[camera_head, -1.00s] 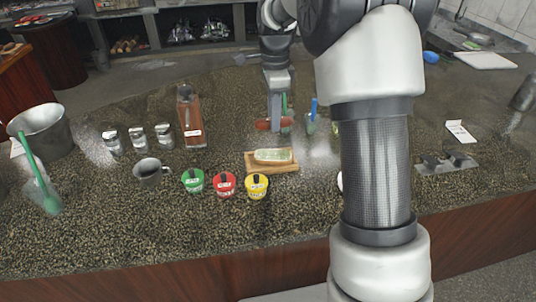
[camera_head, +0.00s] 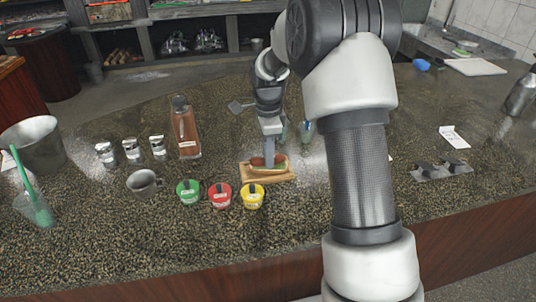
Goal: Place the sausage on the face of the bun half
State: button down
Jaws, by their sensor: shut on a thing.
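My gripper (camera_head: 269,160) is shut on the reddish-brown sausage (camera_head: 257,162). It points down over the wooden board (camera_head: 262,178), with the sausage lying crosswise in the jaws. The bun half (camera_head: 281,166) lies on the board directly under the sausage. Only part of its pale and green top shows, because the gripper and sausage cover the rest. The sausage is at or just above the bun face; I cannot tell whether they touch.
Green (camera_head: 188,193), red (camera_head: 220,195) and yellow (camera_head: 252,196) tubs stand in front of the board. Cups with tools stand just behind.

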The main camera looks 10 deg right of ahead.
jog(key=c, duration=2)
grip_release()
jog(key=shift+f, duration=0.15)
jog(key=o, duration=0.4)
jog(key=shift+o, duration=0.2)
